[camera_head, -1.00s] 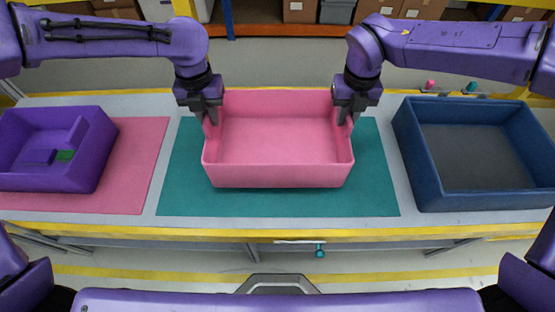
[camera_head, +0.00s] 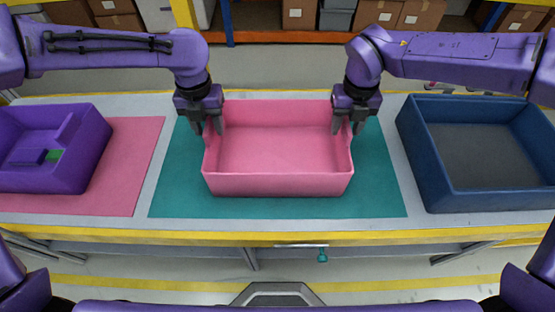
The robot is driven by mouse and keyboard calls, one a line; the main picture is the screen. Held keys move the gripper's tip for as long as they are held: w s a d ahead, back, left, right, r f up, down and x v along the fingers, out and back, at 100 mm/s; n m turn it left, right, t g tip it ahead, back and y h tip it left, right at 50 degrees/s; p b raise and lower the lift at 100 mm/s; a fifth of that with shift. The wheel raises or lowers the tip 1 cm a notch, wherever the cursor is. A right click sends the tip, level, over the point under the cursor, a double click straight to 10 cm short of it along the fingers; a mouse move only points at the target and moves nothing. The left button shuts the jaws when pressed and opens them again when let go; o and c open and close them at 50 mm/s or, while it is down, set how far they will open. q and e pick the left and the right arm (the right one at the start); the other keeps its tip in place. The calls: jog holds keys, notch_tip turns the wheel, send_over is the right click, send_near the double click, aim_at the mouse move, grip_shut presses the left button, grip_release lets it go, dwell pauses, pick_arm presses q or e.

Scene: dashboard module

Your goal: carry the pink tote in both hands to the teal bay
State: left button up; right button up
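The pink tote (camera_head: 278,184) sits upright and looks level on the teal mat (camera_head: 385,190) in the middle of the bench. It appears to rest on the mat. My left gripper (camera_head: 207,128) is at the tote's left wall, its fingers spread, one outside the wall and one inside. My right gripper (camera_head: 348,128) is at the right wall in the same way, fingers apart on either side of the rim. Whether any finger touches the walls cannot be told.
A dark blue bin (camera_head: 480,202) stands at the right. A yellow edge (camera_head: 200,237) runs along the bench front.

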pick_arm(q)
jog(key=shift+r, duration=0.1)
pick_arm(e)
jog(key=shift+r, duration=0.15)
pick_arm(q)
notch_tip(320, 180, up, 12)
pick_arm(e)
notch_tip(320, 180, up, 12)
jog(key=shift+s+f, duration=0.1)
jog(key=shift+f, duration=0.1)
dwell(0.5)
